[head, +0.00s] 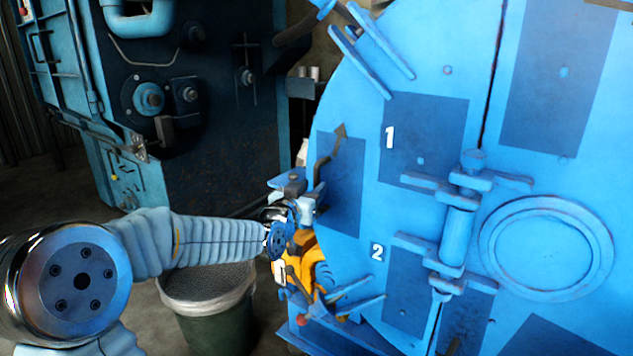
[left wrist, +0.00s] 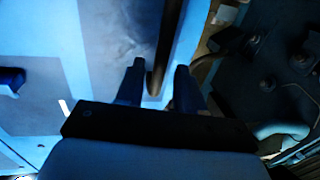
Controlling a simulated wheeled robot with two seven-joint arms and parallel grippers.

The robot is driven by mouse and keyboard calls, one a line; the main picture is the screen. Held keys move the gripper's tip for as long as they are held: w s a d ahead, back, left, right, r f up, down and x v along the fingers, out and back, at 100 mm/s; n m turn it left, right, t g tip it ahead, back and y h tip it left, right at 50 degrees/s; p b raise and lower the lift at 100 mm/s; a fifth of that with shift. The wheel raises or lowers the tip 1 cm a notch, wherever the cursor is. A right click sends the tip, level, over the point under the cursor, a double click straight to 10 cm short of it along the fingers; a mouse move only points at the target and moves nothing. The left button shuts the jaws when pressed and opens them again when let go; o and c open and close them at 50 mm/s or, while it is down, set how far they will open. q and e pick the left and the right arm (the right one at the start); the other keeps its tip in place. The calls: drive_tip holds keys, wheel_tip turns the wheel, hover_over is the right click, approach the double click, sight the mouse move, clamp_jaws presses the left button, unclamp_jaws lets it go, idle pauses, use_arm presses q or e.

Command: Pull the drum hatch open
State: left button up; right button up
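The drum hatch (head: 450,75) is a large blue round door filling the right of the head view, with darker blue panels marked 1 and 2. A dark bent handle (head: 331,153) stands at its left edge. My left gripper (head: 300,190) is at that edge, just below and left of the handle's upper end. In the left wrist view, the fingers of my left gripper (left wrist: 158,88) are apart, and the dark handle bar (left wrist: 161,50) shows between them. I cannot tell if either finger touches it. My right gripper is out of view.
A blue machine (head: 185,100) with knobs stands behind at the left. A green bucket (head: 212,308) stands on the floor below my left arm. An orange part (head: 303,262) sits by the hatch's lower left edge. A hinge-like bracket (head: 458,225) sticks out of the hatch.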

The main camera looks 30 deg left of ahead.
sight(315, 185)
use_arm(q)
drive_tip(key=shift+w+a, duration=0.2)
drive_tip(key=shift+w, duration=1.45)
drive_tip(key=shift+c, duration=0.3)
clamp_jaws()
